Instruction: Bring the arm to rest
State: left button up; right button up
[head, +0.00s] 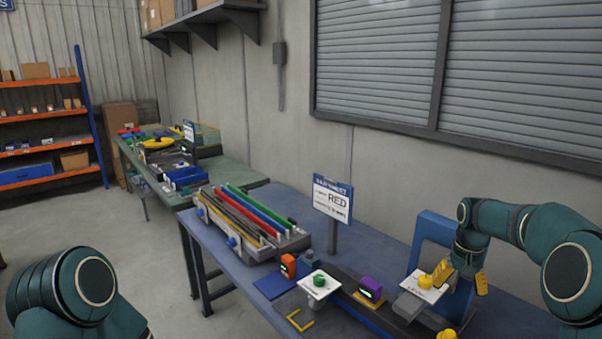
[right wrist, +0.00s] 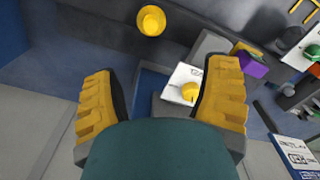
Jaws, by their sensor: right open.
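My right arm comes in from the right in the head view and is bent over the blue table. Its gripper (head: 463,277) has yellow fingers hanging down by the blue arch. In the right wrist view the fingers (right wrist: 160,85) stand wide apart with nothing held between them. Beyond them is a white card (right wrist: 175,80) with a yellow piece (right wrist: 189,91) on it. That yellow piece also shows in the head view (head: 426,281), just left of the fingers. My left arm shows only as rounded links at lower left; its gripper is out of view.
A blue arch (head: 430,231) stands close behind the right gripper. A yellow cylinder (head: 447,334) is at the front edge.

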jog(key=s+a+f+y, duration=0.1)
jog(key=s+a+f, duration=0.1)
jog(key=a+f, duration=0.3)
jog(key=s+a+f+n+b, duration=0.1)
jog(key=s+a+f, duration=0.1)
jog(key=a+f, duration=0.4)
jog(key=s+a+f+y+b, duration=0.1)
jog(key=s+a+f, duration=0.2)
jog(key=f, duration=0.8)
jog(key=shift+a+f+n+t+y, duration=0.15)
jog(key=shift+a+n+t, duration=0.05)
jog(key=shift+a, duration=0.4)
jog(key=shift+a+f+n+t+y, duration=0.1)
jog(key=shift+a+n+t+y, duration=0.1)
jog(key=shift+a, duration=0.35)
pick_arm(q)
notch_tip(320, 180, down, 5)
jog(key=b, duration=0.2)
jog(key=shift+s+d+b, duration=0.1)
jog(key=shift+d+b, duration=0.05)
jog(key=shift+b, duration=0.15)
pick_arm(e)
jog(key=s+a+f, duration=0.4)
jog(key=s+a, duration=0.1)
jog(key=s, duration=0.4)
jog(key=s+a+f+t+y, duration=0.1)
jog(key=s+a+f, duration=0.4)
jog(key=s, duration=0.4)
jog(key=shift+s+a, duration=0.25)
jog(key=shift+a, duration=0.35)
